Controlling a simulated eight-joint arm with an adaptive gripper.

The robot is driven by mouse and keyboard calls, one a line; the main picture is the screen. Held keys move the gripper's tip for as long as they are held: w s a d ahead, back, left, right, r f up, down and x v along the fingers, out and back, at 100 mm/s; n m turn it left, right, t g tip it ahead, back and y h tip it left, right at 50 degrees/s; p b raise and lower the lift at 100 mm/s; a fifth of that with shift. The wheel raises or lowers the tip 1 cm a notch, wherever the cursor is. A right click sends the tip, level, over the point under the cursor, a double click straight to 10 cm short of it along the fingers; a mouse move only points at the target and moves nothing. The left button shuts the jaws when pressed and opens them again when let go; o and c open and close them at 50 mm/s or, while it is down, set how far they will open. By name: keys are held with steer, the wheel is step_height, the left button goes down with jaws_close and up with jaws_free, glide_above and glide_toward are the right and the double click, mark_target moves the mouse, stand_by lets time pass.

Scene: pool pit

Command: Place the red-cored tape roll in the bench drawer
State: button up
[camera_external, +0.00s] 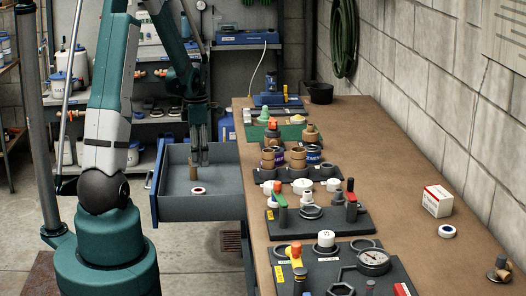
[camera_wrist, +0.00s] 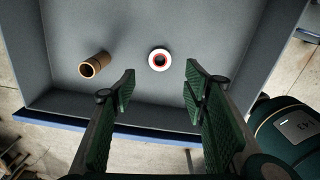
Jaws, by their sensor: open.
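The red-cored tape roll (camera_external: 198,191), a white ring with a red centre, lies flat on the floor of the open grey bench drawer (camera_external: 222,208). In the wrist view the roll (camera_wrist: 159,60) is whole in sight, beyond my fingertips, on the drawer's bare floor (camera_wrist: 205,40). My gripper (camera_external: 200,162) is above the drawer, pointing down. In the wrist view my gripper (camera_wrist: 160,85) has its green-padded fingers spread wide, with nothing between them and apart from the roll.
The wooden bench (camera_external: 420,190) holds trays of fittings, a red-white box (camera_external: 437,201) and a blue-cored roll (camera_external: 447,231). The drawer walls surround the space below my gripper.

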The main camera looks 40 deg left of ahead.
steer(key=s+d+r+m+t, duration=0.2)
steer(key=s+d+r+m, duration=0.1)
steer(key=d+r+m, duration=0.45)
steer(key=s+d+r+m+t, duration=0.1)
steer(key=s+d+r+m, duration=0.3)
steer(key=d+r+m, duration=0.35)
steer(key=s+d+r+m+t, duration=0.2)
steer(key=s+d+r+m, duration=0.1)
steer(key=s+d+m, duration=0.3)
steer(key=s+d+r+m+t, duration=0.2)
steer(key=s+d+r+m, duration=0.2)
steer(key=s+d+m, duration=0.3)
steer(key=shift+d+r+m, duration=0.15)
steer(key=shift+r+m, duration=0.15)
steer(key=shift+m, duration=0.1)
